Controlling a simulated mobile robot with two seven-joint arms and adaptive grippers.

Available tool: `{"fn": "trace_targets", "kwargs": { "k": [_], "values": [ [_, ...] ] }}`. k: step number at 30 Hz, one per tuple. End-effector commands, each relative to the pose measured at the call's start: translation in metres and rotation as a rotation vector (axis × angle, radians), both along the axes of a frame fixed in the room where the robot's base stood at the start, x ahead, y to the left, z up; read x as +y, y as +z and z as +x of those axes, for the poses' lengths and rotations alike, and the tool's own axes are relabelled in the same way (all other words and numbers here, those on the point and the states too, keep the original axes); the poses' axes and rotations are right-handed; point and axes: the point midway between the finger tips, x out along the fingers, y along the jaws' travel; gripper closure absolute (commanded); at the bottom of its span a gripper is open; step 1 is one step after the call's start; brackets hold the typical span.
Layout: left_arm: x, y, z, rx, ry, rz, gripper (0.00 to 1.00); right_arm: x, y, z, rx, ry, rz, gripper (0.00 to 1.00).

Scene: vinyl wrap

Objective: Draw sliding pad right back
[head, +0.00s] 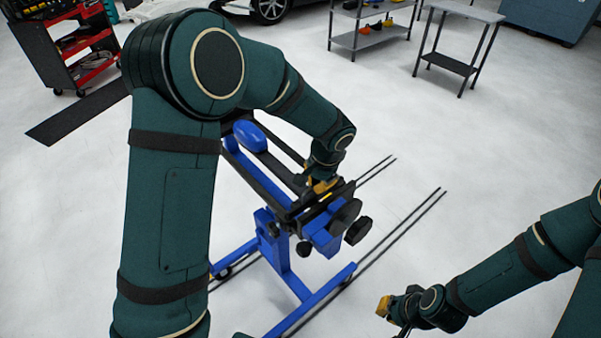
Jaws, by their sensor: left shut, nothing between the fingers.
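A blue stand (275,240) with dark rails and blue parts stands in the middle of the head view. My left gripper (318,192) is at the near right end of its top, with yellow parts showing. It is shut, and I see nothing held in it. Contact with the stand is hard to tell. Black round pads or knobs (358,230) sit at this end, just below and right of the gripper. I cannot tell which part is the right sliding pad. My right gripper (386,308) is low at the right, apart from the stand; its fingers are unclear.
A smooth blue object (250,136) lies on the stand's far left part. Dark parallel lines (400,225) run along the pale floor on the right. A red tool cart (68,45), a shelf (372,40) and a grey table (462,12) stand at the back.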

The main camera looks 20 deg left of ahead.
Motion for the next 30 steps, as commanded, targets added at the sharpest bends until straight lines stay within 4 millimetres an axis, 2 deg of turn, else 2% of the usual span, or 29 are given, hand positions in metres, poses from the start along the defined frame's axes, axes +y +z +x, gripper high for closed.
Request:
{"fn": "trace_targets", "kwargs": {
  "k": [1, 6, 19, 22, 23, 30],
  "values": [
    [-0.006, -0.007, -0.008, 0.014, -0.003, 0.002, 1.00, 0.000, -0.004, -0.001, 0.002, 0.002, 0.000, 1.00],
    [-0.018, -0.007, -0.015, 0.015, -0.001, 0.003, 1.00, 0.001, -0.007, -0.002, 0.005, 0.004, 0.001, 1.00],
    [-0.023, -0.006, -0.018, 0.017, 0.001, -0.001, 1.00, 0.001, -0.008, -0.002, 0.005, 0.004, 0.001, 1.00],
    [-0.022, -0.006, -0.017, 0.016, 0.001, 0.000, 0.65, 0.001, -0.008, -0.002, 0.004, 0.005, 0.001, 1.00],
    [-0.022, -0.006, -0.017, 0.016, 0.001, 0.000, 0.59, 0.001, -0.008, -0.002, 0.005, 0.004, 0.001, 1.00],
    [-0.023, -0.005, -0.017, 0.013, -0.002, -0.001, 0.59, 0.001, -0.007, -0.002, 0.005, 0.004, 0.001, 1.00]
  ]
}}
